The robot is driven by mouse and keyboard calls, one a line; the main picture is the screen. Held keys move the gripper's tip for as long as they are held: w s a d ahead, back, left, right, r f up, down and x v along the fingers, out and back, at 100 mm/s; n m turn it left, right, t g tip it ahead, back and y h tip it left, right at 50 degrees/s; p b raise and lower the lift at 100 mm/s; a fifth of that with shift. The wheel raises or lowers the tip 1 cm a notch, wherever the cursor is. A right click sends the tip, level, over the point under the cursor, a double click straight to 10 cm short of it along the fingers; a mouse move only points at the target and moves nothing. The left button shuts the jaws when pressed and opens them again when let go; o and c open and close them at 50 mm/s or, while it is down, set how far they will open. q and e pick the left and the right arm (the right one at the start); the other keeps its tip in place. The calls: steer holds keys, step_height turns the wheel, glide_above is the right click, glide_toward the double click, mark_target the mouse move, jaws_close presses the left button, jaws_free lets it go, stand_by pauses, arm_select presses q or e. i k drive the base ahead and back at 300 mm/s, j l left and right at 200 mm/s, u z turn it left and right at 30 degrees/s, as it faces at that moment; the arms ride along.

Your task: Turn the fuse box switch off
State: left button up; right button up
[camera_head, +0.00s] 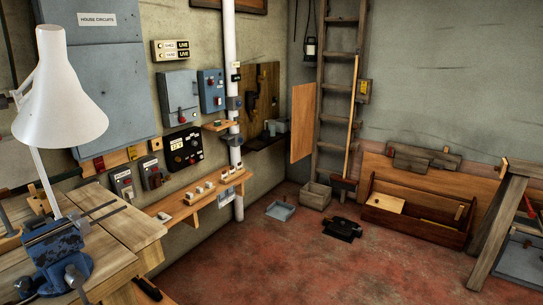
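Several electrical boxes hang on the left wall, and I cannot tell for sure which is the fuse box. A large grey cabinet labelled "HOUSE CIRCUITS" (97,40) is at the upper left. A grey box with a lever-like handle and a small red mark (178,97) hangs to its right. Beside that is a smaller blue box with red buttons (211,90). Two small grey switch boxes (122,182) and a black panel with dials (184,149) sit lower. The switch positions are too small to read. Neither gripper is in view.
A workbench (150,226) with a blue vise (58,252) and white lamp (60,95) fills the lower left. A narrow wooden shelf (180,208) runs below the boxes. A white pipe (231,60) stands right of them. The red floor (300,270) has open room.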

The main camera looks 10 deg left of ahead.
mark_target(182, 120)
steer(key=i+l+u, duration=0.1)
steer(key=i+u, duration=0.25)
steer(key=i, duration=0.15)
steer(key=i+l+u, duration=0.25)
steer(key=i+u, duration=0.15)
steer(key=i+l+u, duration=0.35)
steer(key=i+l, duration=0.1)
steer(key=i, duration=0.1)
